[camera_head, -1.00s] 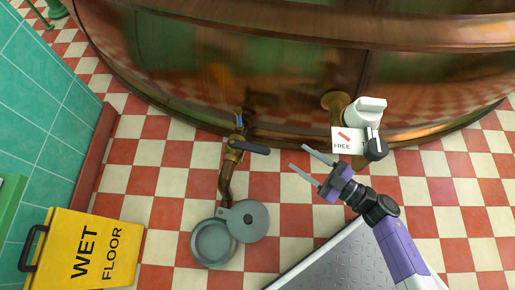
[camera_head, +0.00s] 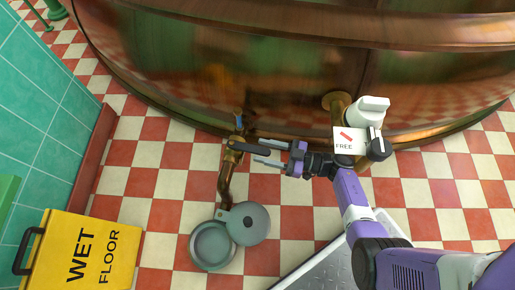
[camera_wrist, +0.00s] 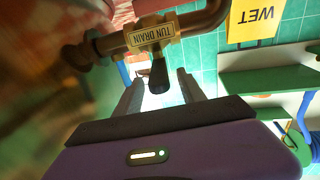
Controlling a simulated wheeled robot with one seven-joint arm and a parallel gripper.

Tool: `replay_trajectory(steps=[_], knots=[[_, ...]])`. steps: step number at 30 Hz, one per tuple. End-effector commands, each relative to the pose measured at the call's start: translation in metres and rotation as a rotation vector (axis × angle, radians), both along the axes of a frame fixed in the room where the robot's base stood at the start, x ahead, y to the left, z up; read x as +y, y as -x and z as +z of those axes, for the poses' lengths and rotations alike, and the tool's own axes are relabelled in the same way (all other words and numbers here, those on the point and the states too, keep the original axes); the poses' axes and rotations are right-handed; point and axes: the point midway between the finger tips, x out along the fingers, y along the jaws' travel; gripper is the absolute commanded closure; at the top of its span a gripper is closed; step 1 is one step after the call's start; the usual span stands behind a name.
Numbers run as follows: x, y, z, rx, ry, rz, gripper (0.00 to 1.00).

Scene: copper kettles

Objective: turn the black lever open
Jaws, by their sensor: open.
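The black lever (camera_head: 250,151) sticks out to the right from a brass drain valve (camera_head: 231,160) at the foot of the copper kettle (camera_head: 230,75). In the wrist view the valve carries a plate (camera_wrist: 151,37) reading "TUN DRAIN", and the lever (camera_wrist: 159,77) points towards me. My gripper (camera_head: 260,151) is open, reaching in from the right, with its fingers on either side of the lever's free end. In the wrist view the lever end shows between the fingertips of my gripper (camera_wrist: 160,84). I cannot tell whether either finger touches it.
A grey round drain (camera_head: 212,247) and its lid (camera_head: 249,224) lie below the valve pipe. A yellow wet-floor sign (camera_head: 85,250) is at lower left. Checkered floor is open between.

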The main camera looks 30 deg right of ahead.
Motion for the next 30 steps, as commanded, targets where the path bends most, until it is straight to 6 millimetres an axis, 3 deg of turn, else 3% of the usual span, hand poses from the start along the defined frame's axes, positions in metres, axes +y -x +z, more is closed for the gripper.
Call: replay_trajectory(steps=[6, 16, 23, 30], knots=[[0.015, -0.016, -0.001, -0.001, 0.001, 0.001, 0.53], [0.017, -0.019, 0.000, 0.000, 0.000, -0.001, 0.53], [0.017, -0.019, 0.000, -0.001, 0.001, -0.001, 0.98], [0.017, -0.018, 0.000, 0.000, 0.000, -0.001, 1.00]])
